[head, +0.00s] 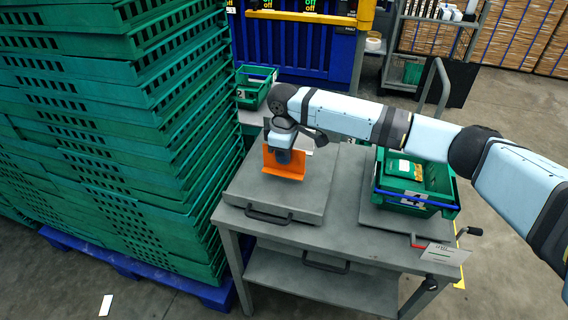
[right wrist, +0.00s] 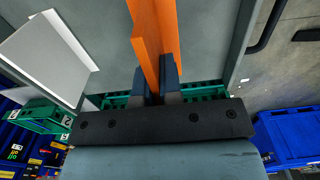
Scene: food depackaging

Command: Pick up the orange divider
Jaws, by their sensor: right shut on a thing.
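The orange divider (head: 284,164) is upright on or just above the left part of the grey cart top; I cannot tell whether it touches the surface. My right gripper (head: 283,153) reaches down to it from above and is shut on its upper edge. In the right wrist view the orange divider (right wrist: 153,40) stands between the two dark fingers of the right gripper (right wrist: 157,78). My left gripper is in neither view.
The grey cart (head: 245,188) holds a green crate (head: 412,206) on its right side. A tall stack of green crates (head: 110,130) stands close on the left. A small green bin (head: 254,92) is behind. A white flat item (right wrist: 45,55) lies near the divider.

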